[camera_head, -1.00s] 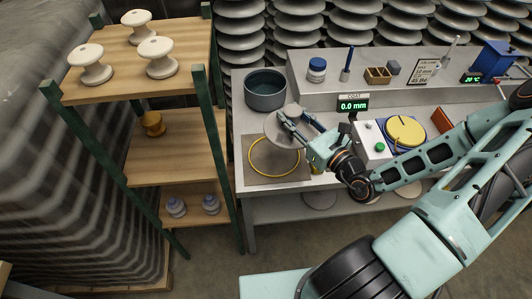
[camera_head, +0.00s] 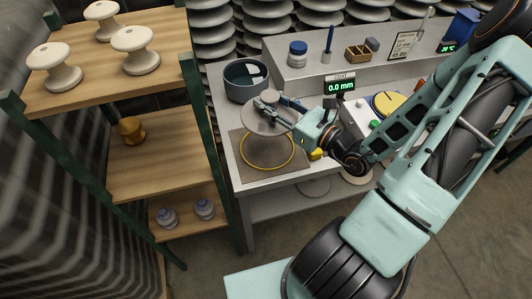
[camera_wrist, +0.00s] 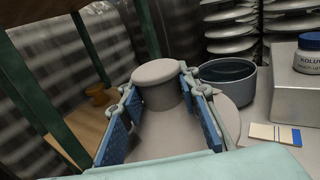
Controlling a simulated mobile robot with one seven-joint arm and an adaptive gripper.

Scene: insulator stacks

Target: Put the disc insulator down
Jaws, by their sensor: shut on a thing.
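The disc insulator is a grey disc (camera_head: 256,121) with a raised round cap (camera_wrist: 160,73). My gripper (camera_head: 274,107) is shut on the cap, with a blue-padded finger on either side of it in the wrist view. The disc looks about level in the head view, at the far edge of a yellow ring (camera_head: 267,167) on a brown-grey mat (camera_head: 290,177). It hides part of the ring's far side. I cannot tell whether the disc touches the mat or hangs a little above it.
A dark round pot (camera_head: 245,86) stands close behind the disc. A gauge display (camera_head: 341,87) reading 0.0 mm and a device with a yellow round plate (camera_head: 387,103) stand to the right. A wooden shelf (camera_head: 150,177) with spools stands left of the bench.

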